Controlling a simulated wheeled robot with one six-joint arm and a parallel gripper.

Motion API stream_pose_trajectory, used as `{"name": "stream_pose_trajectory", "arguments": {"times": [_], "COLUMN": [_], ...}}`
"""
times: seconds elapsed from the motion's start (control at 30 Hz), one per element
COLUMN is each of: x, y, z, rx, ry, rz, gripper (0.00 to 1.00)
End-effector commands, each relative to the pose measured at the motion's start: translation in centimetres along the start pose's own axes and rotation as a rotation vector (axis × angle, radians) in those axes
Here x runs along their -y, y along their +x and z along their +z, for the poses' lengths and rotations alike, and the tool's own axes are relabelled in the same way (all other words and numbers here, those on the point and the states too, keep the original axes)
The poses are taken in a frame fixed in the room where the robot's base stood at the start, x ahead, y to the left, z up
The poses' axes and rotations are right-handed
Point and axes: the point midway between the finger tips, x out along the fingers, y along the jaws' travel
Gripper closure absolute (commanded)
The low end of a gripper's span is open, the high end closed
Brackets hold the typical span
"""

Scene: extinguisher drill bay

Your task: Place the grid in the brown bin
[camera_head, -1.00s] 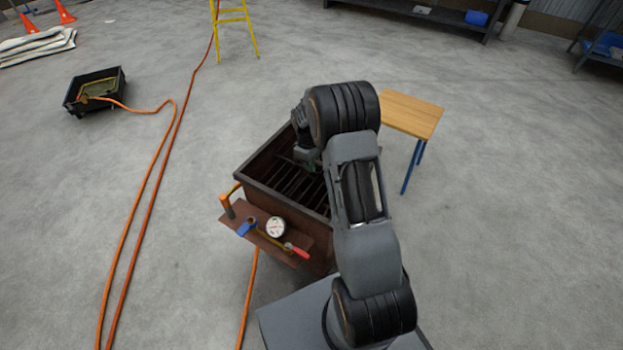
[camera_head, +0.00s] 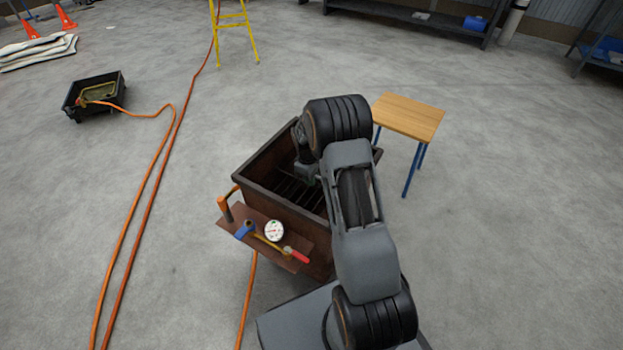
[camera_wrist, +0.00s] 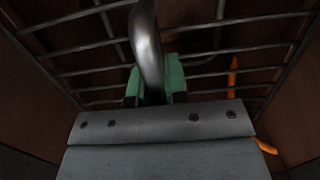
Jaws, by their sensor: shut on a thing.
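The grid (camera_head: 283,187) is a rack of dark parallel bars down inside the brown bin (camera_head: 262,157), an open rectangular box with a dark rim. In the wrist view the grid (camera_wrist: 220,69) spans between the bin's brown walls (camera_wrist: 300,110). My gripper (camera_wrist: 157,85) has green fingers shut on the grid's curved metal handle, which rises toward the camera. In the head view my arm reaches over the bin's right side and hides part of the grid and the gripper tips.
A brown shelf (camera_head: 268,238) on the bin's front holds a gauge (camera_head: 274,230) and a valve. A wooden-topped table (camera_head: 408,116) stands right of the bin. An orange hose (camera_head: 150,190) runs along the floor at left, near a black tray (camera_head: 95,93).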

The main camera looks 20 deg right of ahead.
Motion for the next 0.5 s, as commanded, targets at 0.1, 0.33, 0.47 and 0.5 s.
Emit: {"name": "stream_pose_trajectory", "arguments": {"times": [0.1,0.33,0.47,0.5], "x": [-0.06,0.01,0.01,0.01], "y": [0.04,0.24,0.23,0.23], "z": [-0.07,-0.02,-0.02,-0.02], "rx": [-0.002,0.000,0.000,0.000], "ry": [0.000,0.000,0.000,0.000], "rz": [0.002,0.000,0.000,0.000], "gripper": [1.00,0.69,0.60,0.60]}}
